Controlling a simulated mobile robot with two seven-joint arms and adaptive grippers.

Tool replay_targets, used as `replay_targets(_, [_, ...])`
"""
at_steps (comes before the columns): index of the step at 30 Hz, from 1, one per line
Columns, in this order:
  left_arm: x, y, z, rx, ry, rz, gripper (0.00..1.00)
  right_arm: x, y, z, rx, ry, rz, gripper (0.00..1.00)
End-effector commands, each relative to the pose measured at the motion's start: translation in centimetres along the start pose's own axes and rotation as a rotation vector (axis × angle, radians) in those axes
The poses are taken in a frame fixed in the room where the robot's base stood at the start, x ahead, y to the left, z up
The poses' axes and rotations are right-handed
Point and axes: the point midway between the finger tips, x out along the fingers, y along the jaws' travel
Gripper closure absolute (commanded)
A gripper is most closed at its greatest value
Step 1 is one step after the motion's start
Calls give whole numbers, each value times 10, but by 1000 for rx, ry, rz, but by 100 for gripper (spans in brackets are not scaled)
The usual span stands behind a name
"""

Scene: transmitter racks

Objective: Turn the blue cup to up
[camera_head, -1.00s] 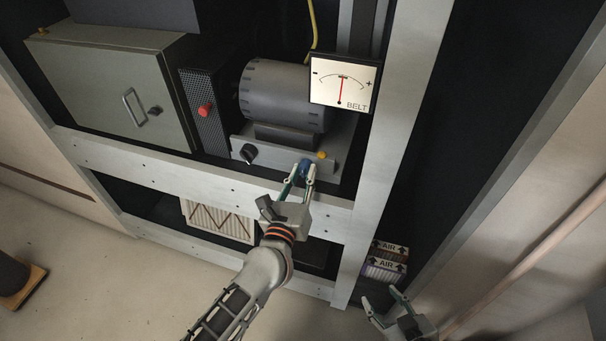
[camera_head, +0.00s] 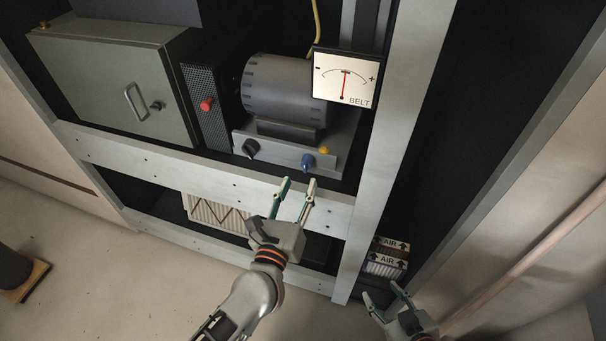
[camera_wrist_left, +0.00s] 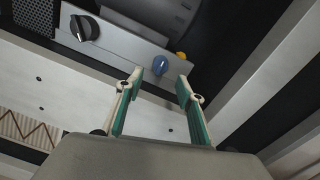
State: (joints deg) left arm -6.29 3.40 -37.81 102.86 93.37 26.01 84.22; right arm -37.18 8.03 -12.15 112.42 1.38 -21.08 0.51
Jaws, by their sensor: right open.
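The blue cup (camera_head: 308,161) is a small blue knob on the front of the grey motor base. It also shows in the left wrist view (camera_wrist_left: 160,65), just beyond and between my fingertips. My left gripper (camera_head: 298,183) is open and empty, a little below the blue knob and apart from it. Its open fingers also show in the left wrist view (camera_wrist_left: 154,80). My right gripper (camera_head: 386,297) is open and empty at the lower right, in front of the rack.
A black knob (camera_head: 251,148) and a yellow button (camera_head: 323,150) sit on the same panel. Above are the motor (camera_head: 285,90), BELT meter (camera_head: 344,78), red button (camera_head: 207,104) and cabinet (camera_head: 110,90). A white crossbar (camera_head: 200,176) runs below. AIR boxes (camera_head: 386,262) stand lower right.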

Motion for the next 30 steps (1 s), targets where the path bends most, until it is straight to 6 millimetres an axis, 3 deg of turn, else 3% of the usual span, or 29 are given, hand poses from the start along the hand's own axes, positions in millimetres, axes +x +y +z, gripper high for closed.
replay_targets(3, [-24, 0, -1, 0, 2, -1, 62, 0, 0, 0, 0, 0, 0, 54])
replay_targets(10, [-52, 0, 0, 0, 1, 0, 62, 0, 0, 0, 1, 0, 0, 54])
replay_targets(30, [-58, 0, 0, 8, -1, -1, 62, 0, -1, -1, 2, 1, -1, 54])
